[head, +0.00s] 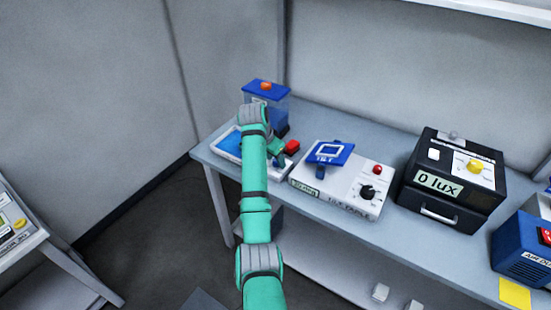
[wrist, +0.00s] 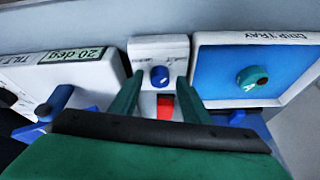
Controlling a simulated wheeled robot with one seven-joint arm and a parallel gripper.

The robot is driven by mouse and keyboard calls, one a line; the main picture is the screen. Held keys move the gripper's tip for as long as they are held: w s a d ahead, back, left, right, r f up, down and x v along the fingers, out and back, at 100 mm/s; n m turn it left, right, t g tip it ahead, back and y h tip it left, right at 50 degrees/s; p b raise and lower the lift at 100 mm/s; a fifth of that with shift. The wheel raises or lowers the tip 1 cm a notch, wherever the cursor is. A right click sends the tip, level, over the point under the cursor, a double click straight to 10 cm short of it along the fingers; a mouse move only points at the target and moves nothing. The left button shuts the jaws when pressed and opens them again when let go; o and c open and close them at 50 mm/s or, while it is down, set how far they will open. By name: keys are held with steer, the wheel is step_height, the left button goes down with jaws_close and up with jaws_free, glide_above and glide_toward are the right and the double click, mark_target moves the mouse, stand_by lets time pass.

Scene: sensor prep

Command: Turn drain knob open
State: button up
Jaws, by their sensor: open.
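A blue round knob (wrist: 160,76) with a pale pointer mark sits on a small white panel (wrist: 158,50) in the wrist view. Its labels are too small to read, so I cannot confirm that it is the drain knob. My gripper (wrist: 158,88) is open, with one green finger on each side of the knob's line of sight. I cannot tell whether the fingers touch it. A red part (wrist: 165,105) shows below the knob. In the head view my gripper (head: 277,150) is between the drip tray (head: 222,154) and the tilt table (head: 345,205); my arm hides the knob.
A blue-lidded clear tank (head: 278,108) with an orange top stands behind my gripper. The tilt table carries a blue plate (head: 322,163) and a black knob (head: 368,192). A black lux box (head: 455,212) and a blue device (head: 520,250) stand farther right.

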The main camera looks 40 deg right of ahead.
steer(key=shift+d, duration=0.1)
steer(key=c, duration=1)
steer(key=shift+d, duration=0.1)
steer(key=n, duration=0.1)
steer(key=n+t, duration=0.1)
steer(key=n, duration=0.1)
steer(key=shift+s+d+r+y, duration=0.1)
steer(key=shift+s+y, duration=0.05)
steer(key=shift+y, duration=0.15)
steer(key=n, duration=0.2)
steer(key=n+t+y, duration=0.1)
steer(key=n, duration=0.2)
steer(key=shift+d+n+t+y, duration=0.1)
steer(key=shift+n+t+y, duration=0.2)
steer(key=n, duration=0.2)
steer(key=n+y, duration=0.1)
steer(key=n, duration=0.1)
steer(key=shift+d+n+t+y, duration=0.15)
steer(key=shift+n+t+y, duration=0.15)
steer(key=n+y, duration=0.1)
steer(key=n, duration=0.3)
steer(key=shift+d+n+y, duration=0.1)
steer(key=shift+n+y, duration=0.2)
steer(key=shift+y, duration=0.1)
